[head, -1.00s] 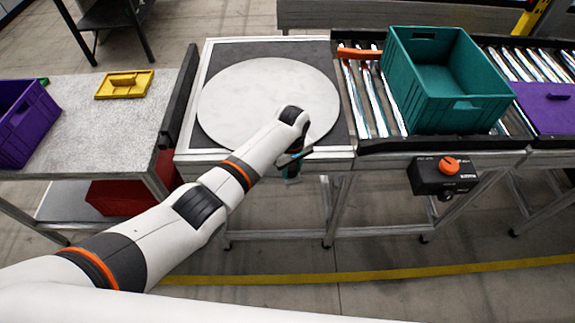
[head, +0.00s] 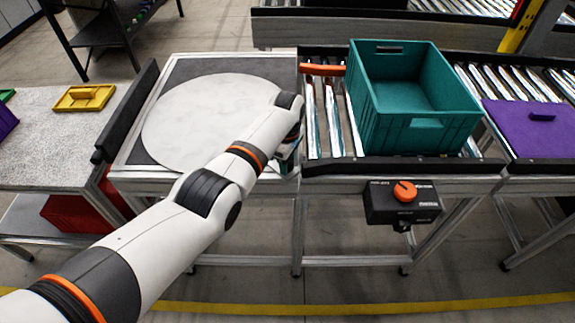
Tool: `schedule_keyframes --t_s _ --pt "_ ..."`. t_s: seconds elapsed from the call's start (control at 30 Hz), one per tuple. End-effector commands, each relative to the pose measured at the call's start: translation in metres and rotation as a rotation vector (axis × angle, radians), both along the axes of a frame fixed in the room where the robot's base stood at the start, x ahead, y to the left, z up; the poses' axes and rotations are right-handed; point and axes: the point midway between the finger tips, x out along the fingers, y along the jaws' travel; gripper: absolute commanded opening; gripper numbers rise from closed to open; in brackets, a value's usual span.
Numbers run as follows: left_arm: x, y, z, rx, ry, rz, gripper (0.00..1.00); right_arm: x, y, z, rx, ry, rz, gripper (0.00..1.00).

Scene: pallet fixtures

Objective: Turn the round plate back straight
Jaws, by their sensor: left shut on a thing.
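The round plate (head: 195,120) is a pale grey disc lying flat on a dark square top in a metal-framed stand, left of centre. It carries no clear mark that shows how far it is turned. My left arm reaches in from the lower left across the plate's front right part. My left gripper (head: 289,152) is at the plate's right front edge, near the stand's front right corner. It is shut, apparently on the plate's edge; the wrist hides most of the fingers and the contact. My right gripper is not in view.
A teal crate (head: 412,125) stands on the roller conveyor right of the stand, with an orange bar (head: 322,70) beside it. A control box (head: 403,203) with an orange knob hangs at the conveyor's front. A yellow tray (head: 84,98) lies on the left table.

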Motion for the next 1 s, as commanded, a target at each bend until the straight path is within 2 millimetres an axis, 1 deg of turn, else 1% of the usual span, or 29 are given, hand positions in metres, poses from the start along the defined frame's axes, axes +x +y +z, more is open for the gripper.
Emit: schedule_keyframes --t_s 0.23,0.4,0.43,0.53,0.83,0.93,1.0 --pt "0.003 -0.002 0.003 -0.006 -0.011 0.01 0.0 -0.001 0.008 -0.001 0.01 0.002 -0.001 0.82" --pt "0.004 -0.002 0.004 -0.007 -0.013 0.009 0.0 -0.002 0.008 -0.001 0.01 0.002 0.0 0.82" --pt "0.004 -0.002 0.004 -0.007 -0.014 0.009 0.39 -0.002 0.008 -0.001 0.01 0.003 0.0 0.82" --pt "0.004 -0.002 0.004 -0.007 -0.013 0.009 0.55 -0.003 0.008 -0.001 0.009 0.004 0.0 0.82" --pt "0.003 -0.001 0.004 -0.004 -0.009 0.008 0.56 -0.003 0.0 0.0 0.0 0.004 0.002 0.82" --pt "0.003 -0.002 0.011 -0.006 -0.011 0.007 0.56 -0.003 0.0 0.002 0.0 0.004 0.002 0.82" --pt "0.004 -0.002 0.021 -0.006 -0.011 0.007 0.56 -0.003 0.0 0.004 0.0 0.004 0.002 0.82"
